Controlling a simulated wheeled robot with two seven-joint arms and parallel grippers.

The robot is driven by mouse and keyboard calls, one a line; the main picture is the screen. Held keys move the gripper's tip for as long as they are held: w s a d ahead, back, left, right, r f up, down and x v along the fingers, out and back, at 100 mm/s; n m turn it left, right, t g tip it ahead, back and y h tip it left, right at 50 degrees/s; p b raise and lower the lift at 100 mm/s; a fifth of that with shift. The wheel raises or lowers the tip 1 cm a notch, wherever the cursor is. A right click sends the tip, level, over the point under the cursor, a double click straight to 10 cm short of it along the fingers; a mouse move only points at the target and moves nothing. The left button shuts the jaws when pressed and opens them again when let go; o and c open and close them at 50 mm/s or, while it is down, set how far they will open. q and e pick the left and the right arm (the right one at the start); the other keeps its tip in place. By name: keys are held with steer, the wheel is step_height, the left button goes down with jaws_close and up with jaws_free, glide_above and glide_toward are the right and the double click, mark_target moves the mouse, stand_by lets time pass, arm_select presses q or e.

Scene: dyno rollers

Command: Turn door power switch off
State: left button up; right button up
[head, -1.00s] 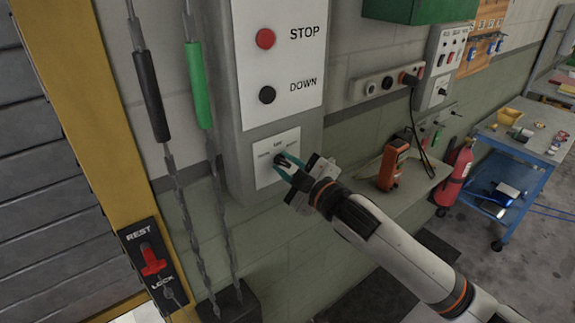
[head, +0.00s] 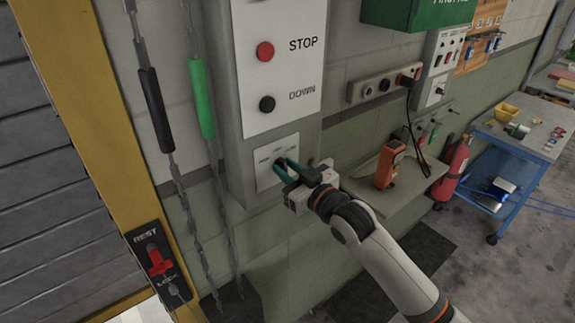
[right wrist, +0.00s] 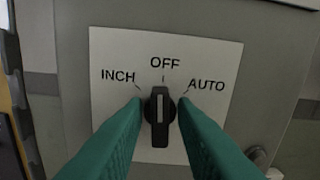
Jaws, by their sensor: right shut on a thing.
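The door power switch is a black rotary knob (right wrist: 159,122) on a white plate (right wrist: 215,62) marked INCH, OFF and AUTO. In the right wrist view the knob stands upright, its pale line pointing up toward OFF. The plate also shows in the head view (head: 265,178), low on the grey control box (head: 228,120). My right gripper (right wrist: 160,112) has its two green fingers on either side of the knob and is shut on it. In the head view the right gripper (head: 282,168) reaches the plate from the right. My left gripper is not in view.
A STOP button (head: 265,51) and a DOWN button (head: 267,104) sit above the switch. Chains with a black sleeve (head: 155,110) and a green sleeve (head: 200,95) hang to the left. A shelf with an orange device (head: 389,165) lies to the right.

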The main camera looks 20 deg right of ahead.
steer(key=shift+f+m, duration=0.1)
steer(key=shift+m, duration=0.5)
steer(key=o, duration=0.7)
steer(key=shift+b+v, duration=2.35)
steer(key=shift+v, duration=3.7)
